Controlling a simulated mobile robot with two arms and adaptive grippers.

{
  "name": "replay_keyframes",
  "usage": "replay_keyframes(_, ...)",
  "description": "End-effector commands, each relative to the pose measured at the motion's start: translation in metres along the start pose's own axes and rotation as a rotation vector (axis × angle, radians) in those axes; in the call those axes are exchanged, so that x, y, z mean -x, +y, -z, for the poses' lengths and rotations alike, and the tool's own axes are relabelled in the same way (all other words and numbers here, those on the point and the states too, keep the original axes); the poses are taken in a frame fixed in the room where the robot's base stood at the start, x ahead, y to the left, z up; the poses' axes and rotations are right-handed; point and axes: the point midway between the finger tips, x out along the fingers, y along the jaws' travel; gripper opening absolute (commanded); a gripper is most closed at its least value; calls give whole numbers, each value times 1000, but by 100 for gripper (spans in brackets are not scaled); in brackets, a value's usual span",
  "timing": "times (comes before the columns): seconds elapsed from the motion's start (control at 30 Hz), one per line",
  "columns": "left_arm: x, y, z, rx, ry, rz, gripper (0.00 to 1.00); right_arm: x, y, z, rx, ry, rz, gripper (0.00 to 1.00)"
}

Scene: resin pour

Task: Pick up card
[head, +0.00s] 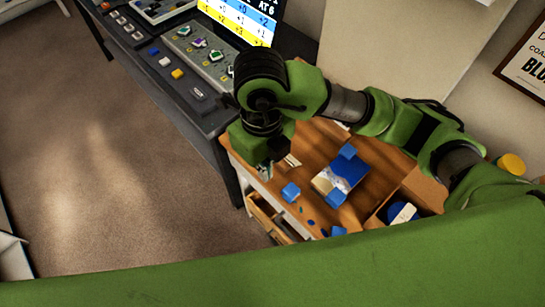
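My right gripper (266,171) points down over the left edge of a wooden table (318,145). Its fingers are small and partly hidden by my green wrist, so I cannot tell whether they are open or shut. A small pale flat piece (291,161), possibly a card, lies beside the fingers on the table; I cannot tell whether they touch it. A blue and white flat item (338,182), like a pack or large card, lies to the right, with blue pieces at its corners. My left gripper is out of view.
An open box (421,188) stands at right, and an open drawer (265,212) below. A dark console desk (205,62) with buttons and a screen (240,17) adjoins the table. Carpet at left is clear.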

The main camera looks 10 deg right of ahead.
Motion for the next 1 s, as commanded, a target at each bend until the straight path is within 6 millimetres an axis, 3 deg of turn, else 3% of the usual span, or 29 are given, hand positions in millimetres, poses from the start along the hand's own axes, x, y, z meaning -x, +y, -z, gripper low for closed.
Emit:
replay_keyframes(0.2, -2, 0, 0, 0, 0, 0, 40, 8, 16, 8, 1, 0, -1, 0)
replay_keyframes(0.5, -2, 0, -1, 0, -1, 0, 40, 8, 17, 9, -1, 1, -1, 0)
replay_keyframes(0.57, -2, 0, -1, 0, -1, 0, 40, 8, 17, 9, -1, 1, -2, 12)
replay_keyframes(0.83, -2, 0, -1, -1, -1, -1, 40, 8, 17, 8, -1, 1, -2, 80)
replay_keyframes(1.0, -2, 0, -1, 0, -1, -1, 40, 8, 17, 8, -1, 1, -2, 80)
